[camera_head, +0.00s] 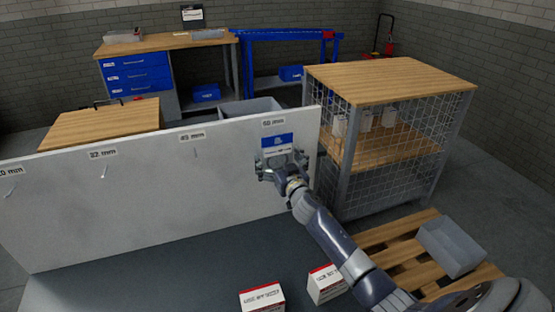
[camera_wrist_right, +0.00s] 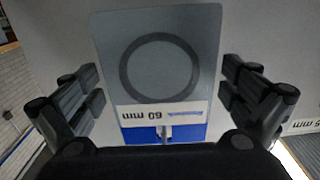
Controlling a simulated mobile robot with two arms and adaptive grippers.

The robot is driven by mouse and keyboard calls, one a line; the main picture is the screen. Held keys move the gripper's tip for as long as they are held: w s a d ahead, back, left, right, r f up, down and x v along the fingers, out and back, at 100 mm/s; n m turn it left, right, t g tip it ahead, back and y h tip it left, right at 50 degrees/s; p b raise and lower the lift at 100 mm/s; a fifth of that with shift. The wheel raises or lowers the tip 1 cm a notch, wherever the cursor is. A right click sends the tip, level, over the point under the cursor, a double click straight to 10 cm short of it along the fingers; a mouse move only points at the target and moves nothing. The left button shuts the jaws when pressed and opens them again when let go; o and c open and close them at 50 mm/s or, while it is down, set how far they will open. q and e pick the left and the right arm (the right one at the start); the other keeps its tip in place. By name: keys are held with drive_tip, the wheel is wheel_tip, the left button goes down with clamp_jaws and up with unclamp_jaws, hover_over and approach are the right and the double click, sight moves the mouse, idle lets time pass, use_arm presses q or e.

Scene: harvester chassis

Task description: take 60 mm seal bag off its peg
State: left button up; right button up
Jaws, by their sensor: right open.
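The 60 mm seal bag (camera_head: 277,140) hangs on the white peg board (camera_head: 120,200) under the "60 mm" label (camera_head: 273,122). In the right wrist view the bag (camera_wrist_right: 195,75) is flat and grey, with a dark ring in it and a blue and white header that appears upside down. The peg (camera_wrist_right: 164,131) shows at the header. My right gripper (camera_head: 282,170) is in front of the bag. Its fingers (camera_wrist_right: 165,95) stand open on both sides of the bag, apart from it. My left gripper is not in view.
Other pegs, labelled 45 mm (camera_head: 192,136) and 37 mm (camera_head: 103,153), are further left on the board. Two small white and red boxes (camera_head: 262,298) lie on the grey surface in front. A mesh cage shelf (camera_head: 390,150) and a pallet with a grey bin (camera_head: 450,247) stand right.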

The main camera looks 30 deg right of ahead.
drive_tip(key=c, duration=0.9)
drive_tip(key=shift+r, duration=0.75)
drive_tip(key=shift+v, duration=13.1)
